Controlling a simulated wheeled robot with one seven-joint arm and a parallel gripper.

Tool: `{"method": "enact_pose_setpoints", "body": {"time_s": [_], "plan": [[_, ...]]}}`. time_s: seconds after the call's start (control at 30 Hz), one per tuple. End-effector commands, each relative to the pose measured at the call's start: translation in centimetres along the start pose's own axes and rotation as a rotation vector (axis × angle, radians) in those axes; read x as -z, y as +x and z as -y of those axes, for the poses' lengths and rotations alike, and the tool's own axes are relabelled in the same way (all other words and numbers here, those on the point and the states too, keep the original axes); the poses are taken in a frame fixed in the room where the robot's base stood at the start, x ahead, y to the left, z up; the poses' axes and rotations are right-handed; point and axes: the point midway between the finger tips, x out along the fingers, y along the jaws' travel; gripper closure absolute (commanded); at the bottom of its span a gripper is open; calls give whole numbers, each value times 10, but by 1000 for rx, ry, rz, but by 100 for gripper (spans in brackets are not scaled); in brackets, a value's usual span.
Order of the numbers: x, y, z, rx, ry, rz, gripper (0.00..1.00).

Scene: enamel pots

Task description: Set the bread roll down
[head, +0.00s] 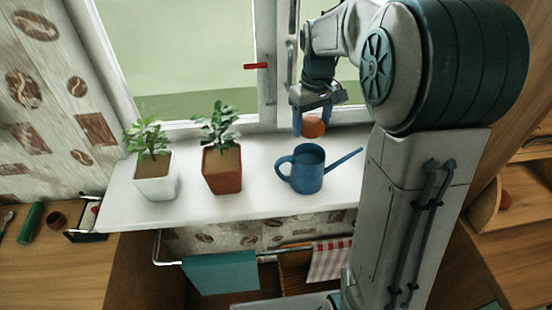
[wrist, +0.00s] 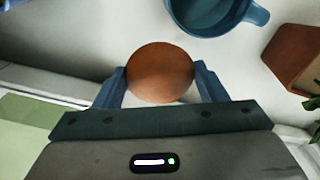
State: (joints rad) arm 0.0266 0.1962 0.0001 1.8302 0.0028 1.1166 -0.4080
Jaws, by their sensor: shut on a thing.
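The bread roll (head: 313,127) is round and orange-brown. It is held between the blue fingers of my gripper (head: 312,118), over the back part of the white window sill (head: 250,200). In the wrist view the roll (wrist: 160,72) sits between both fingertips of my gripper (wrist: 160,85), which is shut on it. I cannot tell for certain how far the roll is above the sill. A blue watering can (head: 306,172) stands on the sill just in front of the roll, apart from it.
A plant in a red-brown pot (head: 222,170) and one in a white pot (head: 154,176) stand left on the sill. The window (head: 180,50) is behind. A rail below holds a teal towel (head: 220,272) and a checked towel (head: 328,262). Bare sill shows between the red-brown pot and the can.

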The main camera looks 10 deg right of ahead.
Motion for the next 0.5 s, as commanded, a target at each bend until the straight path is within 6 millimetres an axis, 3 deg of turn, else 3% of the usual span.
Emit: {"method": "enact_pose_setpoints", "body": {"time_s": [0.1,0.3,0.5], "plan": [[4,16,30,2,-9,4,57],[10,42,72,2,-6,4,57],[13,55,92,1,-3,1,57]]}}
